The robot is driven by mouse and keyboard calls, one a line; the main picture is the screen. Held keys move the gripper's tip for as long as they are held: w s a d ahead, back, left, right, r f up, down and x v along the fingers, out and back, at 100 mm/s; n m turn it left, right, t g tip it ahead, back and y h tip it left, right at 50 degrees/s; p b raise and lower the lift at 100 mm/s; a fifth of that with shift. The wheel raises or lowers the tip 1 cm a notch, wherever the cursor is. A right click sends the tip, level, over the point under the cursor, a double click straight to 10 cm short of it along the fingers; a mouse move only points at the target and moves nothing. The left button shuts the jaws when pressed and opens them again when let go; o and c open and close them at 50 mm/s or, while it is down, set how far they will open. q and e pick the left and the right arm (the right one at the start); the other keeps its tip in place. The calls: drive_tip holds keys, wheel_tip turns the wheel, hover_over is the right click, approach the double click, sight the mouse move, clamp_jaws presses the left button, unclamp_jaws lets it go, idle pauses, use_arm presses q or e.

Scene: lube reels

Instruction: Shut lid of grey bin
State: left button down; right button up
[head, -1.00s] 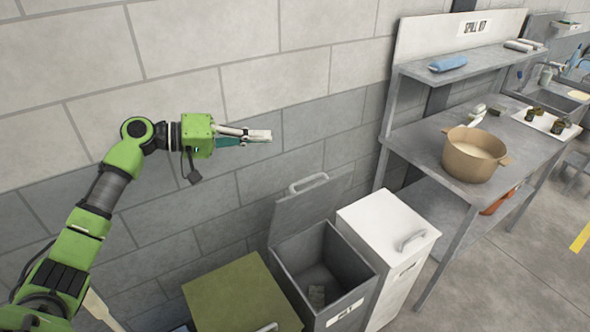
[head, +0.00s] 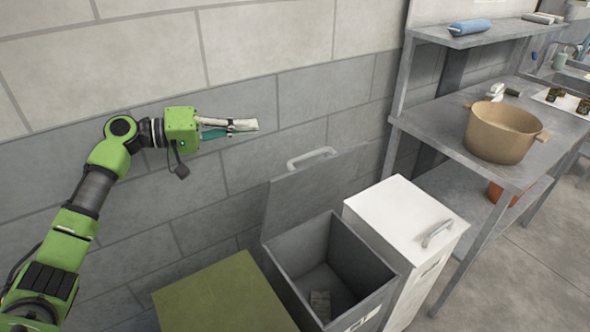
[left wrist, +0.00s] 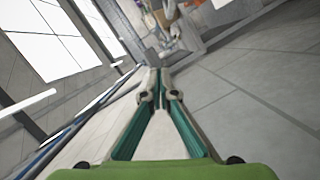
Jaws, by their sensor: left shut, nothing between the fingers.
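The grey bin (head: 290,262) stands against the wall at the lower middle of the head view. Its grey lid (head: 312,193) is open and tilted up at the back, with a light handle (head: 311,157) along its top edge. A small pale object (head: 320,304) lies inside the bin. My left gripper (head: 256,125) is shut and empty, up and to the left of the lid, apart from it. In the left wrist view its fingers (left wrist: 159,72) meet at the tips. My right gripper is not in view.
A white bin (head: 399,205) with a closed lid stands right beside the grey one. An olive-green lid (head: 225,297) is on its left. A metal workbench (head: 452,157) with a tan pot (head: 502,132) stands farther right.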

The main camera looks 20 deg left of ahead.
use_arm(q)
drive_tip(key=w+d+f+p, duration=0.3)
drive_tip(key=d+f, duration=0.3)
drive_tip(key=d, duration=0.4)
drive_tip(key=shift+w+d+f, duration=0.15)
drive_tip(key=shift+w+d, duration=0.1)
drive_tip(key=shift+w, duration=0.2)
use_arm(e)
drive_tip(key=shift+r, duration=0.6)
